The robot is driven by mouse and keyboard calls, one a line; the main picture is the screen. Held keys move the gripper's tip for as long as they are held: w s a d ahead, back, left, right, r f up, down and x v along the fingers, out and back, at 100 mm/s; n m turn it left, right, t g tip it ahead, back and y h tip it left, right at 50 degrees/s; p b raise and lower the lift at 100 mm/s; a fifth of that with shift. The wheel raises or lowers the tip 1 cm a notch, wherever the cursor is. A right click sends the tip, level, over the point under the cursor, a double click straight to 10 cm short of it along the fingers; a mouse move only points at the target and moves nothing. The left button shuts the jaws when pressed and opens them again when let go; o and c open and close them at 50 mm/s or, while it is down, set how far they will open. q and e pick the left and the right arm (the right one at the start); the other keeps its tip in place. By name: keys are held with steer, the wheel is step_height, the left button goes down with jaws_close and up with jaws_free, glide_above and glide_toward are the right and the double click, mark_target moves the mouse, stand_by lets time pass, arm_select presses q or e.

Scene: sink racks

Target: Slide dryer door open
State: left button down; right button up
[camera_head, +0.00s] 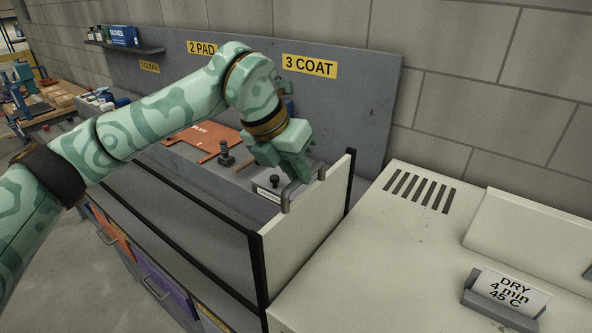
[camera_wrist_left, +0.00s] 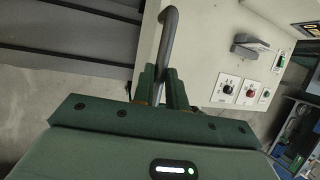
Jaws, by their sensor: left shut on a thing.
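The dryer is a pale cabinet (camera_head: 400,250) at the lower right of the head view, with vent slots in its top. The pale door panel (camera_head: 305,235) stands upright at the dryer's left side, between dark edge strips. A grey bar handle (camera_head: 287,199) is near the panel's top edge. My left gripper (camera_head: 296,178) is shut on this handle; the fingers hide part of it. In the left wrist view the handle (camera_wrist_left: 169,38) rises from between the fingers (camera_wrist_left: 166,92). My right gripper is not in view.
A card (camera_head: 512,287) reading "DRY 4 min 45 C" sits in a holder on the dryer. Left of the panel is a grey bench with an orange mat (camera_head: 205,140) and a black knobbed piece (camera_head: 226,152). A grey backboard (camera_head: 375,90) stands behind. The wrist view shows control knobs (camera_wrist_left: 228,88).

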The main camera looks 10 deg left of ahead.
arm_select(q)
steer(key=c, duration=1.4)
jaws_free()
steer(key=v, duration=1.6)
steer(key=shift+r+b, duration=0.2)
steer(key=shift+b, duration=0.1)
